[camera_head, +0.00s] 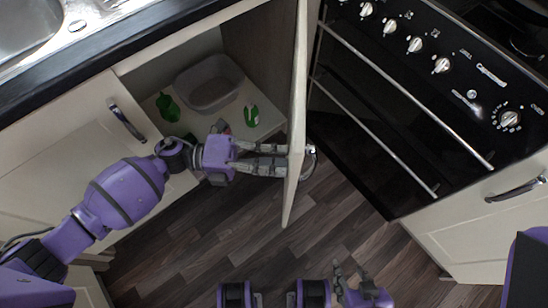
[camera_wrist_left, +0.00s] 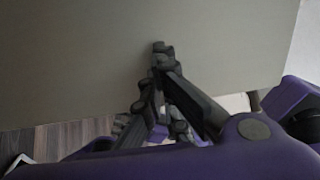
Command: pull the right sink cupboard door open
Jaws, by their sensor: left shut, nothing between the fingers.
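The right sink cupboard door (camera_head: 297,110) stands swung wide open, seen nearly edge-on in the head view. Its silver handle (camera_head: 311,160) is on the far side, facing the oven. My left gripper (camera_head: 284,160) is on the inner side of the door, fingers pointing at the panel. In the left wrist view the shut fingertips (camera_wrist_left: 160,50) are at the pale door panel (camera_wrist_left: 90,60), with nothing between them; I cannot tell if they touch it. My right gripper (camera_head: 352,272) is low in the head view, away from the door; its jaw state is unclear.
The open cupboard holds a translucent tub (camera_head: 209,88) and green bottles (camera_head: 168,107). The left cupboard door (camera_head: 75,125) is closed. A black oven (camera_head: 375,110) with rails stands close to the open door on the right. The wood floor (camera_head: 230,225) in front is clear.

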